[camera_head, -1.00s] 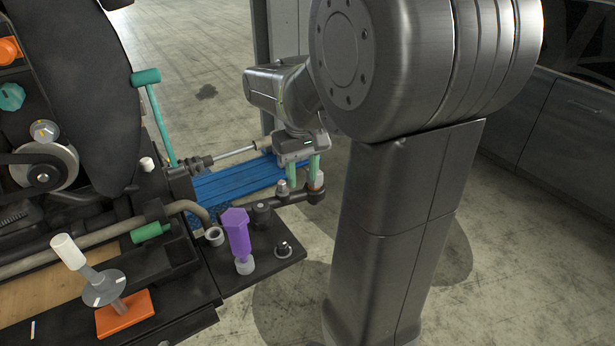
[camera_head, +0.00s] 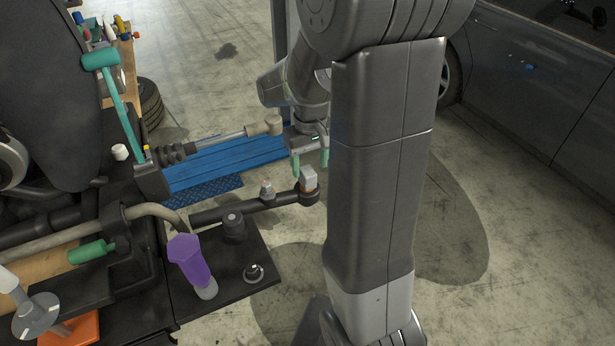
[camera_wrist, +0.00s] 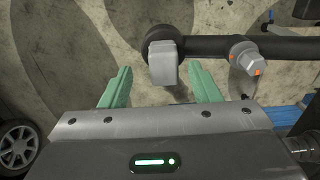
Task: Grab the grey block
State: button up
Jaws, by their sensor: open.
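The grey block (camera_head: 309,180) sits on the end of a black bar (camera_head: 245,209) at the front of the machine; it also shows in the wrist view (camera_wrist: 164,65). My gripper (camera_head: 310,162) has green fingers and is open and empty. In the head view its fingers are just above and behind the block. In the wrist view the block shows between the fingertips (camera_wrist: 158,72), overlapping the gap. I cannot tell whether the fingers are beside it or still above it.
A grey bolt-like piece (camera_head: 267,188) stands on the bar left of the block. A purple piece (camera_head: 188,262) and a black knob (camera_head: 233,226) stand on the black ledge. A piston rod (camera_head: 215,141) and blue ramp (camera_head: 220,165) lie behind. Open floor is to the right.

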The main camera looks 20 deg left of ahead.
aim_at(307, 170)
jog(key=shift+a+f, duration=0.15)
jog(key=shift+f, duration=0.95)
jog(key=shift+a+f, duration=0.15)
jog(key=shift+f, duration=0.9)
jog(key=c, duration=1.1)
